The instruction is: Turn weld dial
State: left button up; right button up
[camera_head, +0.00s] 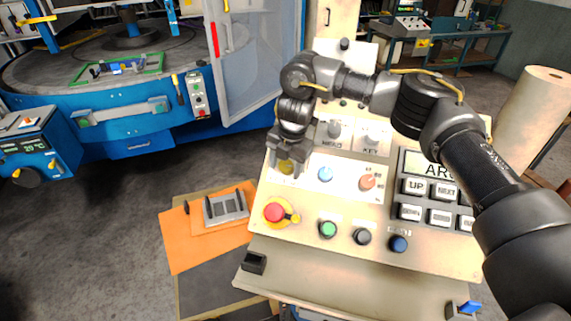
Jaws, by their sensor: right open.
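The control panel (300,240) is a cream sloped face with several knobs and buttons. A grey knob (335,129) sits above a label that seems to read WELD (331,142). A similar knob (372,137) sits to its right, above a label that seems to read KEY. My right gripper (287,166) is open at the panel's upper left, left of the WELD knob. It is over a yellow round part (286,167), which it partly hides; I cannot tell whether they touch. My right arm crosses the top of the panel. My left gripper is not in view.
A red emergency button (274,212) on yellow, a light blue button (325,174), an orange selector (367,182) and a green button (327,229) are nearby. Several labelled keys (414,187) are at right. A blue machine (140,120) stands at left. Orange sheets (185,245) lie below.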

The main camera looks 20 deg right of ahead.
jog(key=shift+c, duration=0.5)
jog(key=c, duration=0.9)
jog(key=shift+r+n+p, duration=0.15)
jog(key=shift+n+p, duration=0.15)
jog(key=shift+p, duration=0.35)
jog(key=n+g+h+p, duration=0.1)
jog(key=n+h+p, duration=0.1)
jog(key=n+p, duration=0.1)
jog(key=shift+p, duration=0.5)
jog(key=shift+n+g+h+p, duration=0.4)
jog(key=shift+n+h+p, duration=0.2)
jog(key=shift+n, duration=0.4)
jog(key=shift+n+h, duration=0.5)
jog(key=shift+n, duration=0.2)
jog(key=shift+f+n, duration=0.2)
jog(key=shift+n, duration=0.1)
jog(key=o, duration=1)
